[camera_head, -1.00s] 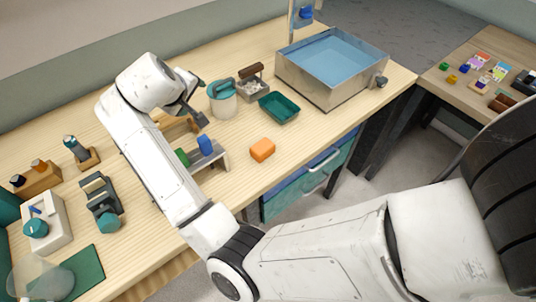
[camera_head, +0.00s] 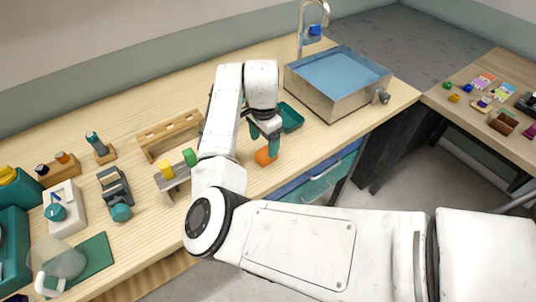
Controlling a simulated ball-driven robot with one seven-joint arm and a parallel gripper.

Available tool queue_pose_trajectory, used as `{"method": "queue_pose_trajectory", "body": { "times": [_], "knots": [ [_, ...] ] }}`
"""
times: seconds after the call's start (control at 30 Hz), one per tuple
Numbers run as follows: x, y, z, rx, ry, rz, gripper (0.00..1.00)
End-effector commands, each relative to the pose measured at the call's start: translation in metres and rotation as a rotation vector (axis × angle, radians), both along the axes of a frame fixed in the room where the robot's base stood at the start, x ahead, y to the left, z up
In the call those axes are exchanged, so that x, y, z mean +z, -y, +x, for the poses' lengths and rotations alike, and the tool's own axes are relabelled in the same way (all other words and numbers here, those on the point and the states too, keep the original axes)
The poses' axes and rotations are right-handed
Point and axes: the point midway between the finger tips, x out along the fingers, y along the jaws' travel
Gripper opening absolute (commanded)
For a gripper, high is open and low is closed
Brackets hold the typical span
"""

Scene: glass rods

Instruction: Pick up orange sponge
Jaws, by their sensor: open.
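The orange sponge (camera_head: 264,158) lies on the wooden workbench (camera_head: 295,150) near its front edge. My gripper (camera_head: 264,146) points down at the sponge, with its dark fingers just above or around its top. The fingers are open. One finger shows at the sponge's right side. The fingers and arm hide part of the sponge, and I cannot tell whether they touch it.
A green tray (camera_head: 291,118) stands close behind my gripper. A metal basin (camera_head: 338,85) with blue inside is at the back right. A grey rack with yellow and green pieces (camera_head: 173,182) is to the left. Bench room is clear right of the sponge.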

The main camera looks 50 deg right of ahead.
Motion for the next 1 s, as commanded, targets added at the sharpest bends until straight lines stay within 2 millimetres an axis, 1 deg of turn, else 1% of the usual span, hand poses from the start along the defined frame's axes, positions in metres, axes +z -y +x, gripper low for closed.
{"method": "queue_pose_trajectory", "body": {
  "times": [0.07, 0.27, 0.5, 0.6, 0.87, 1.0],
  "knots": [
    [-0.008, -0.001, 0.000, 0.002, -0.001, 0.002, 0.78],
    [-0.021, 0.001, 0.001, 0.003, -0.001, 0.001, 0.78],
    [-0.055, 0.004, 0.003, 0.003, -0.001, 0.000, 0.78],
    [-0.063, 0.004, 0.003, 0.003, 0.000, 0.000, 0.78],
    [-0.066, 0.004, 0.003, 0.002, 0.002, -0.001, 0.78],
    [-0.065, 0.004, 0.003, 0.003, 0.002, -0.001, 0.64]
  ]
}}
